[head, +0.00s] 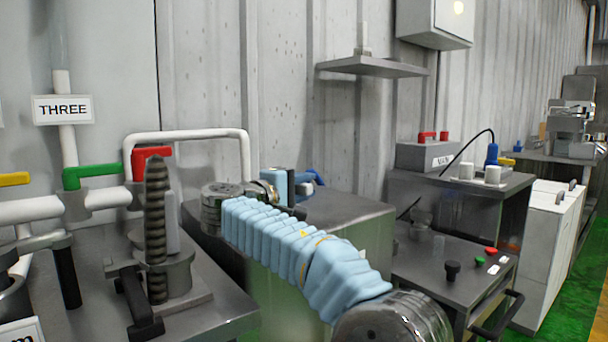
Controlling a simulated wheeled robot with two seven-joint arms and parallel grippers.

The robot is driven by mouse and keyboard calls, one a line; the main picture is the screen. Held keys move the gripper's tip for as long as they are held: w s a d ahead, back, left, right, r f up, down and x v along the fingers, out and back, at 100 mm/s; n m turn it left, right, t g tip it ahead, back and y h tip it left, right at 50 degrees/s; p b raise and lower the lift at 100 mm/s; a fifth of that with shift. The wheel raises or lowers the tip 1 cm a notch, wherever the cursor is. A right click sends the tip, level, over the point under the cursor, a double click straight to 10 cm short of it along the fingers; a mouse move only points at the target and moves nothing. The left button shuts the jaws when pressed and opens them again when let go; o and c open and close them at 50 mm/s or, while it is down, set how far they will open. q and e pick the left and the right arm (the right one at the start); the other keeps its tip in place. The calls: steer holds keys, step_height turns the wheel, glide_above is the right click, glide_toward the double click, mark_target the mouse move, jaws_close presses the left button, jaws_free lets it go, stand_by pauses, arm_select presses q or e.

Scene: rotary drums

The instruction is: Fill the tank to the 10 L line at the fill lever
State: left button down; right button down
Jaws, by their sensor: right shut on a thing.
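My right arm, in a light blue sleeve, comes in from the lower right and bends back at a metal wrist joint. My right gripper (304,188) is beyond that joint, over the dark top of a metal cabinet (352,215). It is shut on what looks like a dark blue lever handle (318,178), which is partly hidden by the gripper. Whether this is the fill lever I cannot tell. No tank scale or 10 L line can be made out. My left gripper is not in view.
White pipes with green (92,175), red (150,158) and yellow (14,179) levers run at the left under a "THREE" sign (63,109). A dark ribbed column (156,235) stands before them. A panel with buttons (465,268) is at the right. Green floor (578,265) shows far right.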

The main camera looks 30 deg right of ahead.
steer(key=shift+s+a+m+g+p, duration=0.2)
steer(key=shift+m+g+p, duration=0.2)
steer(key=shift+g+p, duration=0.15)
steer(key=shift+h, duration=0.3)
steer(key=c, duration=1)
jaws_free()
steer(key=shift+o, duration=0.2)
